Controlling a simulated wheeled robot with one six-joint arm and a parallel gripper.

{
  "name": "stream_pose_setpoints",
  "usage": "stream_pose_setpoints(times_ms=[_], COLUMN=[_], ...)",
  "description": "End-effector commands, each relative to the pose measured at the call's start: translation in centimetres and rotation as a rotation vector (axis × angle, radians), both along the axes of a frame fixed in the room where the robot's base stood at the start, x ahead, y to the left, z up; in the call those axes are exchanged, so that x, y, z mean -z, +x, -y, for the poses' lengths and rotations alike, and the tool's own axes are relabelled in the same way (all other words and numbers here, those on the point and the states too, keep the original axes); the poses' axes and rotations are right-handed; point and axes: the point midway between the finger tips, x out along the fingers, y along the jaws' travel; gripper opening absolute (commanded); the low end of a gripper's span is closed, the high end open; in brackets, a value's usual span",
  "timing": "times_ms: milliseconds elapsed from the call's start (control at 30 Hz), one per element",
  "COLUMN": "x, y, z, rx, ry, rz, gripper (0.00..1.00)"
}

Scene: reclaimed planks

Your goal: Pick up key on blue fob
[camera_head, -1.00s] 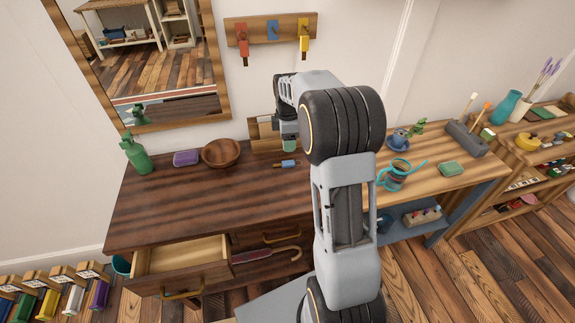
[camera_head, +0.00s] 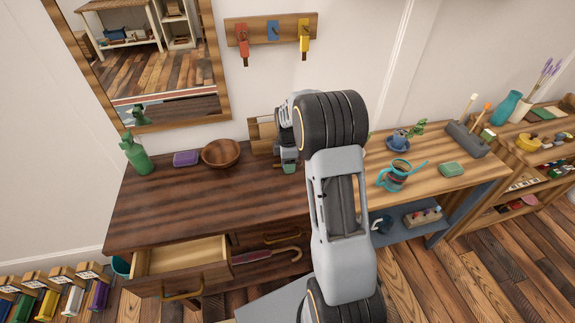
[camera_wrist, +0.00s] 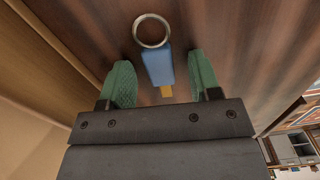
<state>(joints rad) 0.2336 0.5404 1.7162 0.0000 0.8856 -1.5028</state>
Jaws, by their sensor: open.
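The key on the blue fob (camera_wrist: 157,66) lies on the dark wooden tabletop in the wrist view. Its metal ring (camera_wrist: 152,31) is at the far end, and a small yellow-brown piece shows at the near end. My gripper (camera_wrist: 162,80) is open, with one green fingertip on each side of the blue fob and gaps between. In the head view my gripper (camera_head: 288,163) is low over the table, and the fob is mostly hidden by it. I cannot tell whether the fingertips touch the tabletop.
The dark table (camera_head: 150,208) has an open drawer (camera_head: 182,255) at its front. A wooden bowl (camera_head: 221,153), purple box (camera_head: 186,158) and green bottle (camera_head: 136,154) stand left. A wooden organiser (camera_head: 262,135) is behind my gripper. Red and yellow keys hang on a wall rack (camera_head: 272,29).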

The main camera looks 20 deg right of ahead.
Motion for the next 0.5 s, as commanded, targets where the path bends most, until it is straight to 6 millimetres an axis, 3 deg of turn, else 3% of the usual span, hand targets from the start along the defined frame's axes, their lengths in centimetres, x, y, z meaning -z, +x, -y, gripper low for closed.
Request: stream_pose_setpoints(times_ms=[167, 500], x=[0.00, -0.03], y=[0.01, 0.01], z=[0.00, -0.01], rx=[0.000, 0.000], ry=[0.000, 0.000], rz=[0.000, 0.001], gripper=[0.57, 0.26])
